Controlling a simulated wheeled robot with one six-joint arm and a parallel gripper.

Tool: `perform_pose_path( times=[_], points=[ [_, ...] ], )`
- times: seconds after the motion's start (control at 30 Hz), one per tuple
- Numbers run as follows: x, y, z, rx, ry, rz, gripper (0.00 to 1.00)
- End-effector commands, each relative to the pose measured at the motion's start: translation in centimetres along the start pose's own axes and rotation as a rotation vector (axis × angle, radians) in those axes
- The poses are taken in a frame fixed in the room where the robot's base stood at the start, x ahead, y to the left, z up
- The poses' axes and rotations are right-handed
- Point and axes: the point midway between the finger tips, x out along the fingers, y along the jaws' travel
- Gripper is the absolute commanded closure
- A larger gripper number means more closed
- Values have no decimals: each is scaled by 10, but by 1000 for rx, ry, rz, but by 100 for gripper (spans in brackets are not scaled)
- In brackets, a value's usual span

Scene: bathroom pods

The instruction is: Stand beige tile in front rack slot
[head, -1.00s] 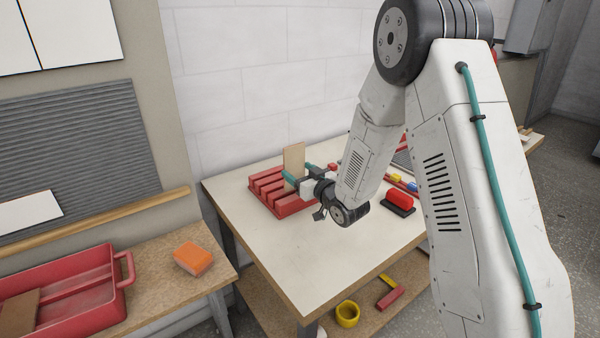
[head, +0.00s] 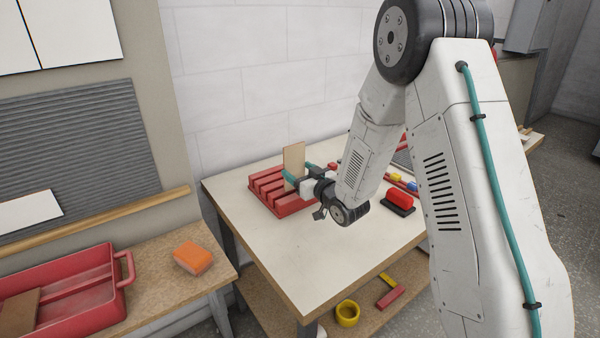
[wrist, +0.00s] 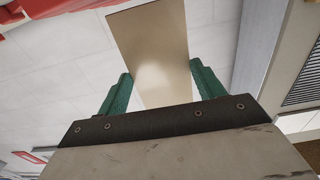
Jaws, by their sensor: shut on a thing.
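The beige tile (head: 294,160) stands upright at the red rack (head: 268,188) on the white-topped table in the head view. My gripper (head: 296,176) is shut on the tile from the right side, with its teal fingers level with the tile's lower part. In the wrist view the tile (wrist: 152,52) rises between the two green fingers (wrist: 160,88). The tile's lower edge is hidden by the rack and fingers, so I cannot tell whether it rests in a slot.
A red-handled block (head: 399,200) and small coloured pieces (head: 402,180) lie right of my wrist. A red tote (head: 70,290) and an orange sponge (head: 193,259) are on the lower left bench. The table's front is clear.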

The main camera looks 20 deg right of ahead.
Motion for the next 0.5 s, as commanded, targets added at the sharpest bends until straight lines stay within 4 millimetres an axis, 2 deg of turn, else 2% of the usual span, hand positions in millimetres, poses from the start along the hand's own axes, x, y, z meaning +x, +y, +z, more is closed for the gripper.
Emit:
perform_pose_path(
  times=[0.5],
  points=[
    [0, 0, 11, 0, 1, 0, 60]
  ],
)
